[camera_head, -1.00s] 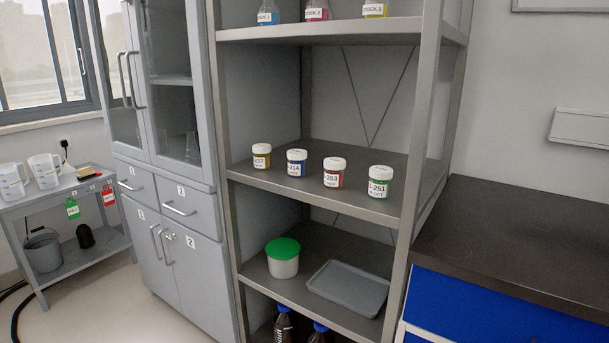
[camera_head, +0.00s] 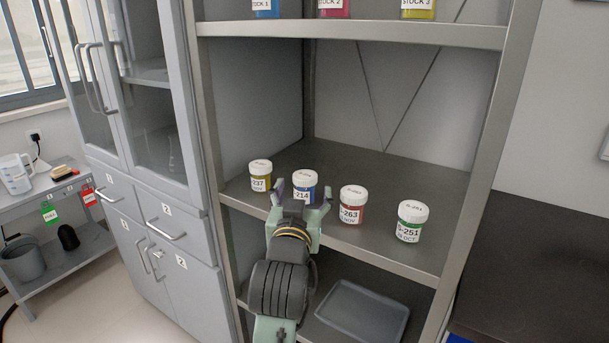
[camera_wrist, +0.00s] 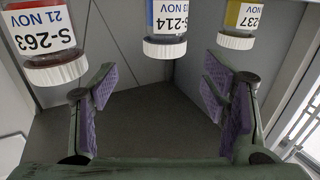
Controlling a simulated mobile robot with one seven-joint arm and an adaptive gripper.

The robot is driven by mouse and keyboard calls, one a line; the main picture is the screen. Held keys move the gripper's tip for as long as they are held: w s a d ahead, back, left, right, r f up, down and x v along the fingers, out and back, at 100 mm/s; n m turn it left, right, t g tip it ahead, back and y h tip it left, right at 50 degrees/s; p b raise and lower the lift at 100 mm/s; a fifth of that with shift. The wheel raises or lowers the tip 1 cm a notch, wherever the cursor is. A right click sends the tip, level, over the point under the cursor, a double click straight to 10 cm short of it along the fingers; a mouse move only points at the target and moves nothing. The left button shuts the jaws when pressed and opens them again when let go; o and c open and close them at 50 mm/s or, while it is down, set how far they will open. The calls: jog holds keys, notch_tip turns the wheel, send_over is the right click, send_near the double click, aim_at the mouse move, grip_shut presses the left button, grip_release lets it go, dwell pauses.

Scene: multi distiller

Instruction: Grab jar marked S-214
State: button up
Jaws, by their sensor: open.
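The jar marked S-214 (camera_head: 305,186), blue with a white lid and label, stands on the middle shelf (camera_head: 400,173), second from the left. My gripper (camera_head: 303,197) is open in front of it, with a finger towards each side, partly covering its lower part in the head view. In the wrist view, which looks upside down, the S-214 jar (camera_wrist: 166,20) is cut by the top edge and lies centred ahead of my open gripper (camera_wrist: 160,80). Nothing is held. I cannot tell whether the fingertips reach past the jar's front.
The yellow 237 jar (camera_head: 260,178) stands close on the left, the red S-263 jar (camera_head: 351,205) close on the right, near the fingers. The green S-251 jar (camera_head: 411,222) is further right. Stock bottles stand on the shelf above; a grey tray (camera_head: 362,312) lies below.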

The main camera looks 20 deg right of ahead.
aim_at(303, 183)
jog(key=shift+x, duration=1.25)
jog(key=shift+a+f+p+x, duration=0.1)
jog(key=shift+f+p+x, duration=0.1)
jog(key=shift+x, duration=0.75)
jog(key=shift+a+f+p+x, duration=0.1)
jog(key=shift+p+x, duration=0.1)
jog(key=shift+x, duration=0.75)
jog(key=shift+a+f+p+x, duration=0.1)
jog(key=shift+f+p+x, duration=0.1)
jog(key=shift+x, duration=0.7)
jog(key=shift+w, duration=0.15)
jog(key=c, duration=1.3)
jog(key=shift+r, duration=0.15)
